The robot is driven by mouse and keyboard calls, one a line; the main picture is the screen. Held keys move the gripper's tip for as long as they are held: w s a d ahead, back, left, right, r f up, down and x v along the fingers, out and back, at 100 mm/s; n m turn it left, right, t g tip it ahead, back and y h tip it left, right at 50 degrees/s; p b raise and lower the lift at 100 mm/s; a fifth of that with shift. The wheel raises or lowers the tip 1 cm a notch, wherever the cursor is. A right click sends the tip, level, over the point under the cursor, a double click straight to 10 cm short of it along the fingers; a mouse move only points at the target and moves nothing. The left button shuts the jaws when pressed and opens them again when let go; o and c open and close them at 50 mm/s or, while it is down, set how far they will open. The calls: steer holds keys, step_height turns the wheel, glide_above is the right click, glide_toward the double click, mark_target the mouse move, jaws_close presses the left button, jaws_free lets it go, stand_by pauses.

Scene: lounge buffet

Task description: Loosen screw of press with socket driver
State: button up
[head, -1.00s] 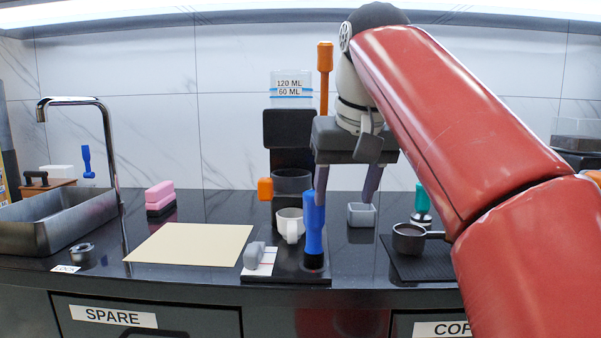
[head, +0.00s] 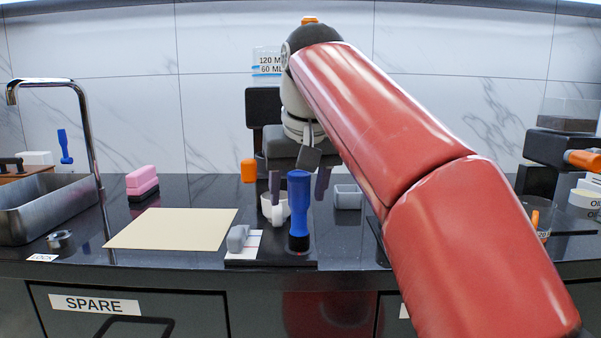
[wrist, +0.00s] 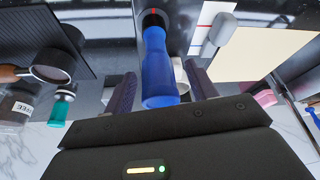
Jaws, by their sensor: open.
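The blue-handled driver (head: 299,205) stands upright on the dark base at the front of the black machine (head: 264,108), which I take for the press. My gripper (head: 298,193) is open, with one finger on each side of the blue handle as seen from the head. In the wrist view the blue handle (wrist: 158,70) shows between the two spread fingers (wrist: 160,82); contact cannot be told. Its dark lower end (wrist: 153,18) sits by a red mark. My arm hides much of the machine; an orange top (head: 310,20) shows above my wrist. I cannot make out a screw.
A white cup (head: 272,212) stands just behind the driver. A grey-handled piece (head: 238,238) lies on a white card to the left. A beige mat (head: 172,229), pink block (head: 142,182) and sink (head: 45,205) are further left. A small grey container (head: 348,197) is to the right.

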steer(key=shift+w+f, duration=0.2)
steer(key=shift+f, duration=0.3)
